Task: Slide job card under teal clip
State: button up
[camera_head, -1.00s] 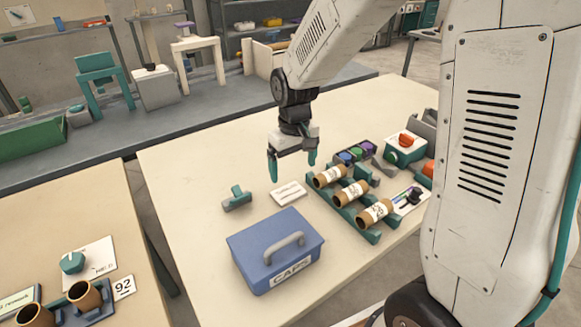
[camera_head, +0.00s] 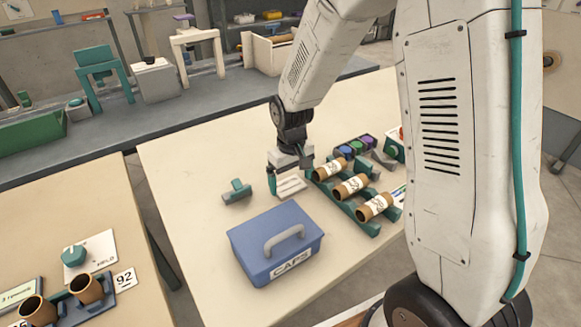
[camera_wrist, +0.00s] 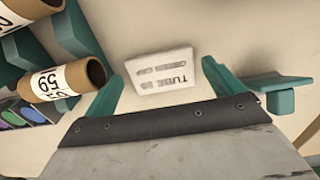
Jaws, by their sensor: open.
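The job card (camera_head: 290,187) is a small white card with dark print, lying flat on the cream table. I cannot tell whether the fingers touch the card. The teal clip (camera_head: 237,191) sits on the table to the left of the card. It also appears in the wrist view (camera_wrist: 272,88), just right of the right finger.
A blue box (camera_head: 275,258) labelled "CAPS" stands in front of the card and clip. A teal rack (camera_head: 347,206) with cardboard tubes (camera_head: 352,187) stands close to the right of my gripper. The table beyond and left of the clip is clear.

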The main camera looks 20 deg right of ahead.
jog(key=shift+f, duration=0.9)
jog(key=shift+c, duration=0.3)
